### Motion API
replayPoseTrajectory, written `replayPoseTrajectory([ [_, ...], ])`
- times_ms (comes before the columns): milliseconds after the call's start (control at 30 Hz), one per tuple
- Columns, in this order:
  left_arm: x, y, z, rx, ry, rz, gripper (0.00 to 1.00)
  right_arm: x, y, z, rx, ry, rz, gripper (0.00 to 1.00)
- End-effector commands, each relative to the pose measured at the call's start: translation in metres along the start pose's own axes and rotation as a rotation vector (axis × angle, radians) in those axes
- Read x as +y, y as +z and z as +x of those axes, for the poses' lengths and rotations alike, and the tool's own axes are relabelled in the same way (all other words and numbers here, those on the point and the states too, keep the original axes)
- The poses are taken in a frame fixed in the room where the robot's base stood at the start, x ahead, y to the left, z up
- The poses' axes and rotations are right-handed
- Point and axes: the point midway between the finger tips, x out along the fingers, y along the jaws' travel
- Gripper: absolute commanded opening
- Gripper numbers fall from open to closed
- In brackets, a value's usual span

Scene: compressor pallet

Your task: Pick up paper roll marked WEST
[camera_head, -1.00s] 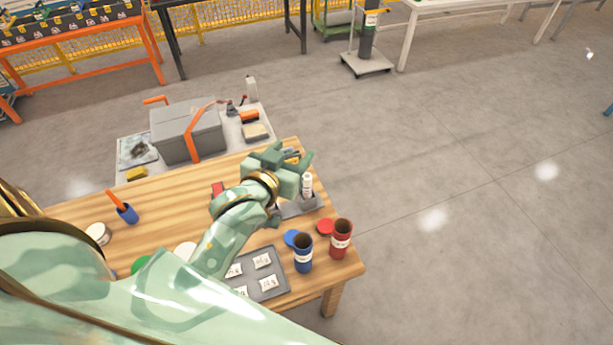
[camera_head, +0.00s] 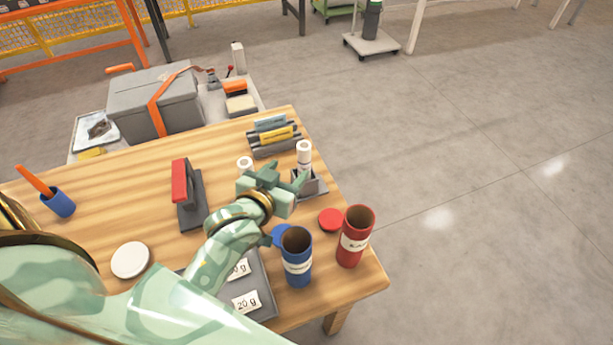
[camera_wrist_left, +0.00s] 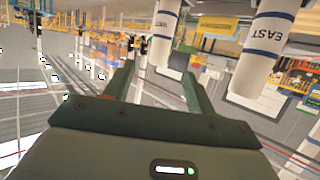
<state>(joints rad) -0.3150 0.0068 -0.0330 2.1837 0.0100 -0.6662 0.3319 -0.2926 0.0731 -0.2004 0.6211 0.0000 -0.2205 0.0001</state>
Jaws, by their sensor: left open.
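A white paper roll (camera_head: 304,155) stands upright in a dark grey holder (camera_head: 313,188) near the table's right edge. The top of another white roll (camera_head: 245,163) shows left of it, its lower part hidden by my gripper. My left gripper (camera_head: 284,178) is open and empty, between the two rolls in the head view. In the left wrist view, a roll marked EAST (camera_wrist_left: 265,50) is at the right, outside the fingers. A blue-banded roll (camera_wrist_left: 163,35) appears beyond the gap between the open fingers (camera_wrist_left: 160,82); I cannot read its marking. No WEST marking is legible.
A red cup (camera_head: 354,238) and a blue cup (camera_head: 297,258) stand near the table's right front, with a red lid (camera_head: 330,219) beside them. A block rack (camera_head: 275,150) stands behind.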

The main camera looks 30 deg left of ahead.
Motion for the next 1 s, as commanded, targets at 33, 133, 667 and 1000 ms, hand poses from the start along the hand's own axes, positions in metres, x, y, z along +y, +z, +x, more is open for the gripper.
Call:
replayPoseTrajectory([
  [33, 0.0, 0.019, 0.007, -0.009, 0.0, 0.0, 0.56, -0.002, 0.004, 0.017, -0.007, -0.003, 0.0, 0.36],
  [133, 0.0, 0.033, 0.011, -0.016, 0.0, 0.0, 0.56, -0.002, 0.007, 0.028, -0.013, -0.005, 0.0, 0.36],
  [667, 0.0, 0.046, 0.078, -0.021, 0.0, 0.001, 0.56, -0.001, 0.03, 0.056, -0.049, -0.005, -0.004, 0.36],
  [1000, 0.001, 0.047, 0.124, -0.022, 0.001, 0.001, 0.56, -0.003, 0.035, 0.076, -0.06, -0.01, -0.003, 0.36],
])
